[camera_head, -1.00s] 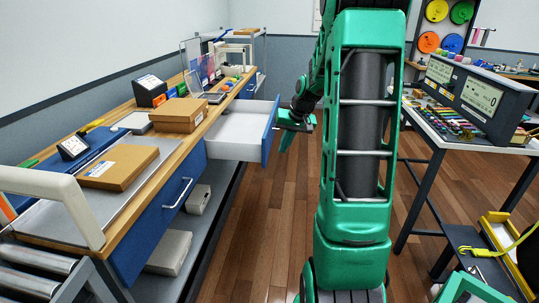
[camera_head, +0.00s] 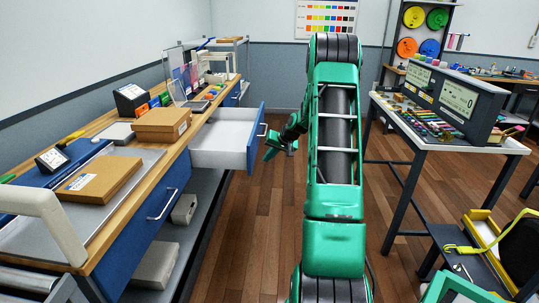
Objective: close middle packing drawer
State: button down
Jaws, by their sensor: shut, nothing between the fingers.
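The packing drawer (camera_head: 222,141) stands pulled out from the long bench, with a white inside and a blue front panel (camera_head: 256,138). It looks empty. Its bar handle (camera_head: 263,129) is on the side facing my gripper. My green gripper (camera_head: 279,149) is shut and empty, just right of the drawer front near the handle. A small gap seems to show between them, but I cannot tell for sure whether they touch. A nearer blue drawer (camera_head: 150,220) in the same bench is shut.
The bench top (camera_head: 125,165) holds cardboard boxes (camera_head: 162,124) and a small display (camera_head: 52,159). A table with a large scale-like display (camera_head: 452,92) stands at right. The wooden floor (camera_head: 250,220) between is clear. A yellow-edged case (camera_head: 490,240) sits low at right.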

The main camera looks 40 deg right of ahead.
jog(key=w+a, duration=0.1)
jog(key=w+f, duration=0.1)
jog(key=w, duration=0.1)
jog(key=w+a+f, duration=0.1)
jog(key=shift+w+a+f, duration=0.15)
jog(key=shift+w+a, duration=0.2)
jog(key=shift+w, duration=0.05)
jog(key=shift+a, duration=0.15)
